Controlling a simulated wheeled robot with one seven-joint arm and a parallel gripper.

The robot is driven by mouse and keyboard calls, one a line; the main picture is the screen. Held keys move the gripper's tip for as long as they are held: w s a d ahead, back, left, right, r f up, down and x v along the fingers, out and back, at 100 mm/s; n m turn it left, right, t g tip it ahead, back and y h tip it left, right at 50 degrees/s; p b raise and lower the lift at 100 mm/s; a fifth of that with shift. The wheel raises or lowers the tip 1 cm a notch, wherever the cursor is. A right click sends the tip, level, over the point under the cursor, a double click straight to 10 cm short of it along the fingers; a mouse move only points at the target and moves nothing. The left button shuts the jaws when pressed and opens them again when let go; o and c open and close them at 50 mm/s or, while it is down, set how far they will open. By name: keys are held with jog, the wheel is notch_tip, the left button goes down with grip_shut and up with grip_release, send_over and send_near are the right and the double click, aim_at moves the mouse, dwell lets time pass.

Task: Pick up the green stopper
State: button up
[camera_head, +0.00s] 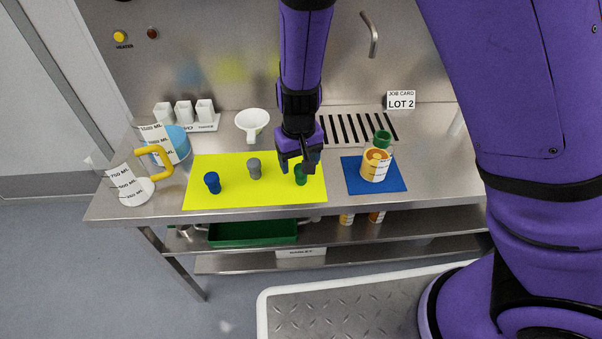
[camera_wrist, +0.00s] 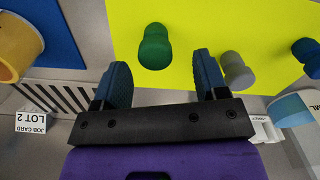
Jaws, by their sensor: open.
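The green stopper (camera_head: 301,177) stands on the yellow mat (camera_head: 235,196), near the mat's right edge. In the wrist view the green stopper (camera_wrist: 154,47) shows ahead of the fingertips, between the lines of the two fingers. My gripper (camera_head: 298,160) is directly above and just behind it in the head view, pointing down, and partly hides it. In the wrist view my gripper (camera_wrist: 160,75) has its two blue finger pads apart with nothing between them. Whether a pad touches the stopper is not clear.
A grey stopper (camera_head: 254,168) and a blue stopper (camera_head: 212,182) stand to the left on the mat. A blue mat (camera_head: 390,187) with an orange-and-white container (camera_head: 375,165) lies to the right. A white funnel (camera_head: 252,122) and a jug with a yellow handle (camera_head: 155,157) stand at left.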

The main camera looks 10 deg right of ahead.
aim_at(301, 174)
jog(key=shift+d+f, duration=0.2)
jog(key=shift+f, duration=2.35)
jog(key=c, duration=1)
jog(key=shift+r, duration=0.15)
